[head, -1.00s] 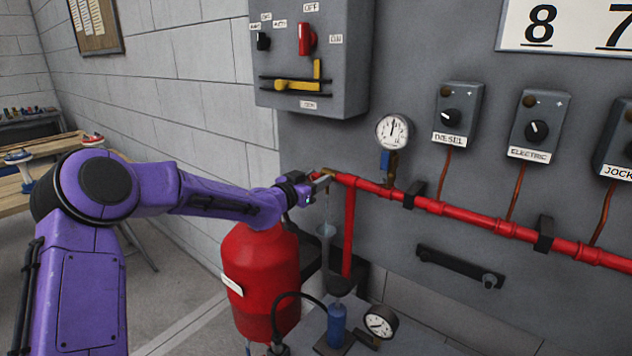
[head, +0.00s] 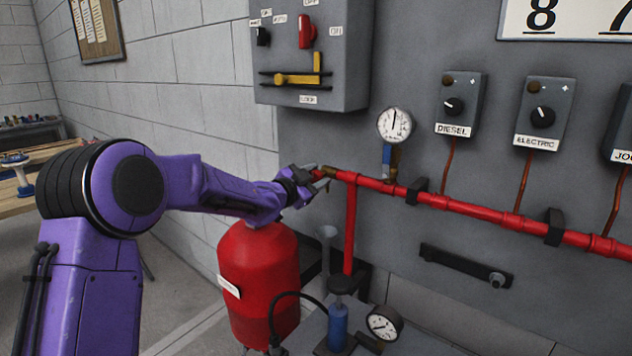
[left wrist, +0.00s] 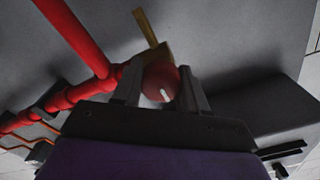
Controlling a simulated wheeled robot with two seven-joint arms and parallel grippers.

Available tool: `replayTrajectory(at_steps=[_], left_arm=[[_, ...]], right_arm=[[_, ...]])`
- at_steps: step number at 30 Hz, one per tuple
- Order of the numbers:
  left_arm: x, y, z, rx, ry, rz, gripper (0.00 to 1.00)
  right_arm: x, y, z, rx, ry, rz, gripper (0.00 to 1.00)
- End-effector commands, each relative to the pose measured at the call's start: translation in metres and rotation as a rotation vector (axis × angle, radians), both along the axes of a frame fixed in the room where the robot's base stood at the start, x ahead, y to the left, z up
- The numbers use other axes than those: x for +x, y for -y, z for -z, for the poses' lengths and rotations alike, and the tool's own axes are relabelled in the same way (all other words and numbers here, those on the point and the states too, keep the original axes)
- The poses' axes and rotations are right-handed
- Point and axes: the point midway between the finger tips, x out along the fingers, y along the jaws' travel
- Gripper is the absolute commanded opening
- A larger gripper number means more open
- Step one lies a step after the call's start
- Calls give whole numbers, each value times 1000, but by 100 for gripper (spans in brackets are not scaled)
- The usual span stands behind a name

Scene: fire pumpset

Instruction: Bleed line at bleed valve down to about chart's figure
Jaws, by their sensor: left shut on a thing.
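The bleed valve has a brass body (head: 329,171) at the left end of the red pipe (head: 470,205). Its round red knob (left wrist: 161,80) has a white mark and sits between the two fingers of my left gripper (head: 318,180) in the left wrist view. The gripper is shut on the knob; in the head view the fingers partly hide it. A brass spout (left wrist: 147,28) shows beyond the knob in the wrist view. The pressure gauge (head: 395,125) on the pipe has its needle about straight up; its figures are too small to read. My right gripper is not in view.
A grey control box (head: 310,55) hangs above. A blue hand pump (head: 337,325) and second gauge (head: 383,323) sit lower down. Part of a number chart (head: 570,18) shows at top right.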

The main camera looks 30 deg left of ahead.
Motion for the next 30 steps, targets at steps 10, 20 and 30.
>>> replayTrajectory(at_steps=[10,20,30], left_arm=[[0,0,0,14,2,1,12],[0,0,0,13,1,0,66],[-27,-2,1,12,3,-1,66]], right_arm=[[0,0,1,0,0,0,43],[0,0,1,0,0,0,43],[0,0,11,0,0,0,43]])
